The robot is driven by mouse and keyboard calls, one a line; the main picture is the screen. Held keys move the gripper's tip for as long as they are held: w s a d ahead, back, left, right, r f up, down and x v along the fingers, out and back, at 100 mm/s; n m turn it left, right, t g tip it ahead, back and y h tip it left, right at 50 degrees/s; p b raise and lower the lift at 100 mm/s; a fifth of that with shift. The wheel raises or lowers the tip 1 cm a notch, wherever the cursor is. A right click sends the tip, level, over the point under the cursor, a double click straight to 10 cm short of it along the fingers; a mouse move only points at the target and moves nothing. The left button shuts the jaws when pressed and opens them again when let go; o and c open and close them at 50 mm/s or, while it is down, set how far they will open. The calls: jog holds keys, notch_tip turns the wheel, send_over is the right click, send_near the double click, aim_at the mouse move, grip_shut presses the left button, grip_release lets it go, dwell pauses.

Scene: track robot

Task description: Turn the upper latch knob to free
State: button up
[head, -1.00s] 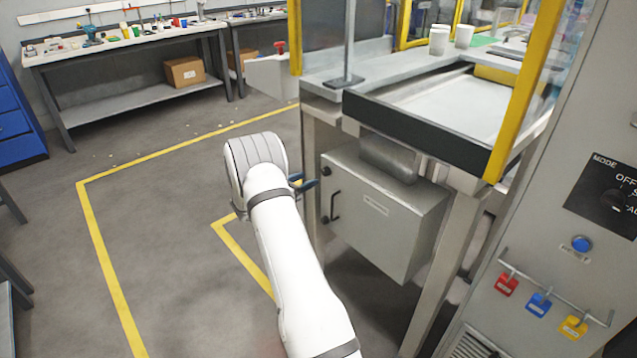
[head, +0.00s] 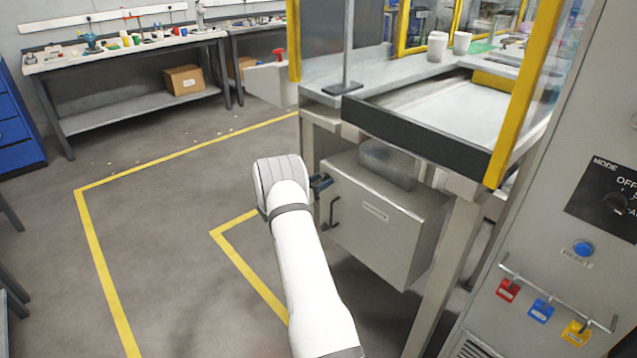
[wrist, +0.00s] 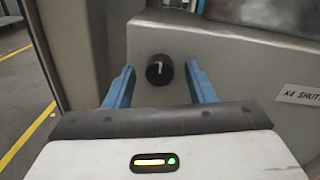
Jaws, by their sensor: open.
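The upper latch knob (wrist: 159,69) is round and black with a pale pointer line, roughly upright in the wrist view. It sits on the grey cabinet door (head: 370,222). My gripper (wrist: 160,72) is open, with one blue finger on each side of the knob in that view. Gaps show between knob and fingers, and I cannot tell how far the tips are from the door. In the head view my gripper (head: 322,184) is at the cabinet's upper left corner and hides the upper knob. The dark door handle (head: 334,212) is just below.
A steel bench frame with a leg (head: 440,275) stands around the cabinet. A control panel with a blue reset button (head: 583,248) and coloured padlocks (head: 541,311) is at right. The floor (head: 170,240) left of my arm is clear.

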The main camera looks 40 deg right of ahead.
jog(key=c, duration=0.9)
jog(key=shift+a, duration=0.15)
jog(key=shift+c, duration=0.4)
